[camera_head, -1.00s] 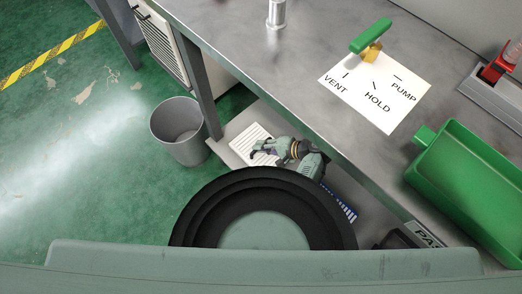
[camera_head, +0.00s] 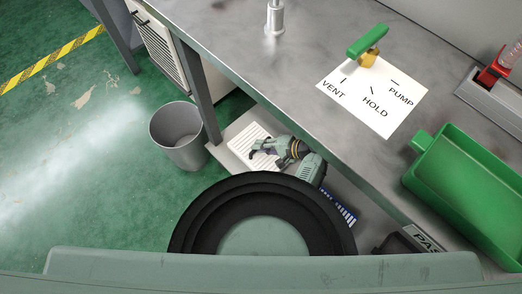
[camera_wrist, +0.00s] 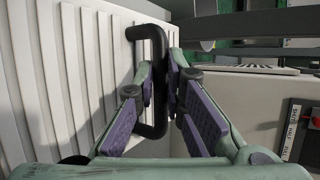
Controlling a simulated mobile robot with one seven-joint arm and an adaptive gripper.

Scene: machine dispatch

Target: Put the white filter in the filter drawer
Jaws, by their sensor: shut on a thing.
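A white ribbed panel (camera_head: 248,137) shows low beside the bench in the head view. In the wrist view a white ribbed panel (camera_wrist: 92,50) fills the left side and has a black bar handle (camera_wrist: 159,45). I cannot tell whether this panel is the white filter or the front of a drawer. My gripper (camera_wrist: 160,88) has its purple-padded fingers shut around the handle's upright bar. In the head view my gripper (camera_head: 268,152) is down at the panel, with the handle not clearly visible. No open filter drawer can be made out.
The grey metal bench (camera_head: 235,55) overhangs my arm on the right. It carries a green-handled valve (camera_head: 368,42), a label sheet (camera_head: 350,107) and a green tray (camera_head: 470,190). A grey bin (camera_head: 178,135) stands left of the bench leg. Green floor is open at the left.

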